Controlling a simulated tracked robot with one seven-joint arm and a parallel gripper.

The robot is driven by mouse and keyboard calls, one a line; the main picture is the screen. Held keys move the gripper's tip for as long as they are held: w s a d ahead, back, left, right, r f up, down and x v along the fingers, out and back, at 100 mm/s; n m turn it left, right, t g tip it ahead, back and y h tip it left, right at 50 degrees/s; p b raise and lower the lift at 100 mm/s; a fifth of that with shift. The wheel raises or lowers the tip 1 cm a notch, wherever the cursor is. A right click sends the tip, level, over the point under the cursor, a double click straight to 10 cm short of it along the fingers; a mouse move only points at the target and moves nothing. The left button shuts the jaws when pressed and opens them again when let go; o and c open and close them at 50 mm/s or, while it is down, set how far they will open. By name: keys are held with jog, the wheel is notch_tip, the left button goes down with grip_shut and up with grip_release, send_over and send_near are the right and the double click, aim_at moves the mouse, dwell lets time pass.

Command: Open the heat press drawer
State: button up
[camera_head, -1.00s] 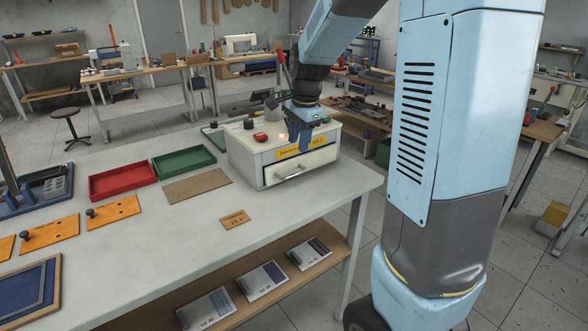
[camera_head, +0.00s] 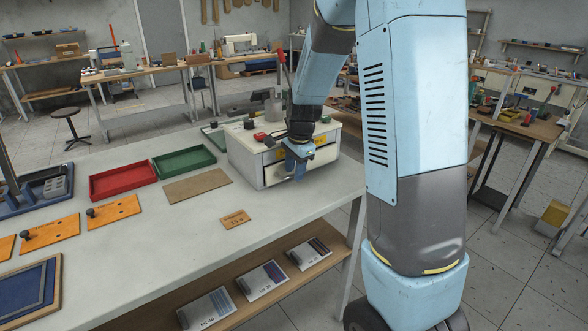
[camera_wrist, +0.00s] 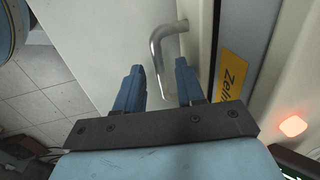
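The heat press (camera_head: 256,150) is a white box on the grey bench, with a drawer front (camera_head: 318,170) facing the bench's front edge. The drawer looks closed in the body view, partly hidden by my gripper. Its curved metal handle (camera_wrist: 160,48) shows in the wrist view, with a yellow label (camera_wrist: 232,75) beside it. My gripper (camera_head: 297,172) hangs in front of the drawer. In the wrist view my gripper (camera_wrist: 158,85) is open, its two blue fingers apart on either side of the handle's near end. I cannot tell whether either finger touches the handle.
A brown board (camera_head: 197,186), a red tray (camera_head: 122,181) and a green tray (camera_head: 184,161) lie left of the press. A small tag (camera_head: 235,219) lies in front. The bench top (camera_head: 180,245) is clear between the tag and the front edge.

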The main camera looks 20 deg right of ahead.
grip_shut()
dwell(0.6)
